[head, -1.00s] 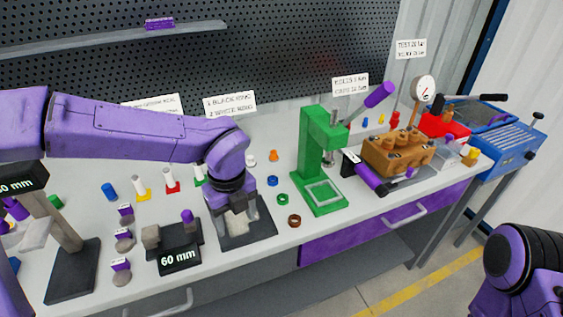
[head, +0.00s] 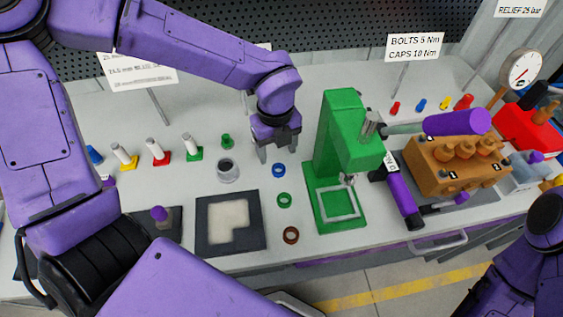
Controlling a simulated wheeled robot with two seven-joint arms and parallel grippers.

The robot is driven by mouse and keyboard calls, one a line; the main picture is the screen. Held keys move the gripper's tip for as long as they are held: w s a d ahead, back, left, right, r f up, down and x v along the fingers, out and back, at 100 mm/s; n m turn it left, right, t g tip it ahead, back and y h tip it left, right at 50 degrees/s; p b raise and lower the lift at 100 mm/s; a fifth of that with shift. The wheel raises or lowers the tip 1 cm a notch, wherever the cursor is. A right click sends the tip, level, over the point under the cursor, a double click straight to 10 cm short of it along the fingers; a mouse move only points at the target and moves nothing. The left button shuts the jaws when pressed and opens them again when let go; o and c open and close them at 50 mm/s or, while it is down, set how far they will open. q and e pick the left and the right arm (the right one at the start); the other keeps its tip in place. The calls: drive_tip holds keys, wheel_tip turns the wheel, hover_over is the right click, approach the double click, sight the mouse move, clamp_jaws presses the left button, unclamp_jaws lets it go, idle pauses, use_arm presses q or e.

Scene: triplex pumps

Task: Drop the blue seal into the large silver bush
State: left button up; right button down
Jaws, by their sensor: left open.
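The blue seal (head: 279,170) is a small ring lying flat on the bench, left of the green press. The large silver bush (head: 228,170) is a grey, open-topped cylinder standing upright to the left of the seal. My left gripper (head: 279,155) is open and points down, just above and behind the blue seal. Its fingers look empty; whether they touch the seal cannot be told. My right arm shows at the lower right edge, but its gripper is not in view.
A green press (head: 343,160) stands right of the seal. Green (head: 284,200) and brown (head: 291,235) rings lie in front. A dark mat with a pale inset (head: 229,222) lies front left. White pins on coloured bases stand left. An orange-brown pump block (head: 455,165) is at right.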

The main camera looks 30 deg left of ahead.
sight(278, 168)
use_arm(q)
drive_tip(key=shift+s+d+f+p, duration=0.1)
drive_tip(key=shift+s+f+p, duration=0.25)
drive_tip(key=shift+s+f, duration=0.45)
drive_tip(key=f, duration=0.1)
drive_tip(key=w+f, duration=0.1)
drive_tip(key=f, duration=0.1)
drive_tip(key=w+f, duration=0.1)
drive_tip(key=shift+w+f, duration=0.1)
drive_tip(key=shift+f, duration=0.2)
drive_tip(key=shift+s+r, duration=0.15)
drive_tip(key=shift+s, duration=0.35)
drive_tip(key=c, duration=1.1)
